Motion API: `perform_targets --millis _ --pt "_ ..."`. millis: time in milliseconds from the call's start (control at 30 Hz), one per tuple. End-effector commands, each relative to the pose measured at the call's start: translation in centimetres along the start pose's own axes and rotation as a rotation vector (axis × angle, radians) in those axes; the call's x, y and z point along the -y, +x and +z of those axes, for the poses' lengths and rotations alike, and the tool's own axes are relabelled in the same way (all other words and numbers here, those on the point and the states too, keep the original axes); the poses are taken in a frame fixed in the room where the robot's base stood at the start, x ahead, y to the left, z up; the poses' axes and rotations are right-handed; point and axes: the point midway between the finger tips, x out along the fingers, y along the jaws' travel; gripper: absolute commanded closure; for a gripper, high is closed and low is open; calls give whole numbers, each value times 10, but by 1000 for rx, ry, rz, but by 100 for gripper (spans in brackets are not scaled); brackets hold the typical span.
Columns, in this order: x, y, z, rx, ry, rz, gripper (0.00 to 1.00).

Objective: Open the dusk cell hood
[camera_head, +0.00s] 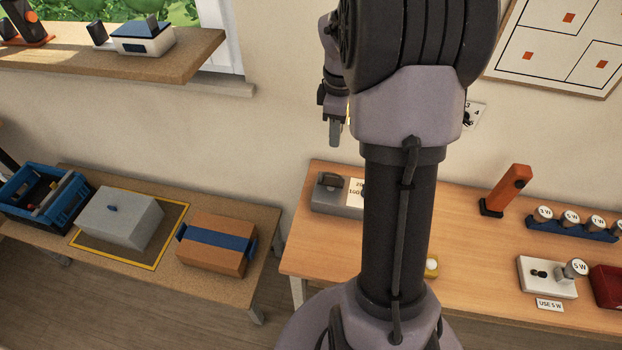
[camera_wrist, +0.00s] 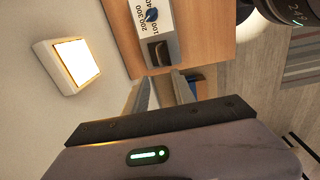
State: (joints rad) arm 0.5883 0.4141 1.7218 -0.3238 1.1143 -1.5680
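The likeliest dusk cell is a white unit (camera_head: 144,38) with a dark blue panel on the windowsill shelf at upper left. A small raised part stands on its top, but I cannot tell whether this is the hood or how it stands. The unit is not recognisable in the wrist view. My gripper (camera_head: 335,133) points down in front of the wall, right of the shelf and well apart from the unit. In the wrist view two grey fingers (camera_wrist: 161,90) show with a gap between them and nothing held.
The shelf (camera_head: 190,62) juts out beside the window. A lit square panel (camera_wrist: 75,62) is on the wall near my gripper. Below are a table with a blue crate (camera_head: 75,202), grey box (camera_head: 120,222) and cardboard box (camera_head: 205,258), and a bench (camera_head: 310,245) with several devices.

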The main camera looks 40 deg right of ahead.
Motion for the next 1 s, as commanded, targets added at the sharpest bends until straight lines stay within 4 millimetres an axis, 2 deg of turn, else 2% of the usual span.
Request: perform_targets --millis 33,100,300,500,633,900,1000 --pt "1 18 0 1 0 -3 69" --pt "2 42 0 1 -1 -5 69" --pt "2 103 -1 0 -1 -5 69" --pt "2 143 -1 0 -1 -4 69" --pt "1 153 -1 -1 -1 -2 69" --pt "1 153 -2 -1 -1 -2 69" --pt "1 153 -2 -1 -1 -2 89"
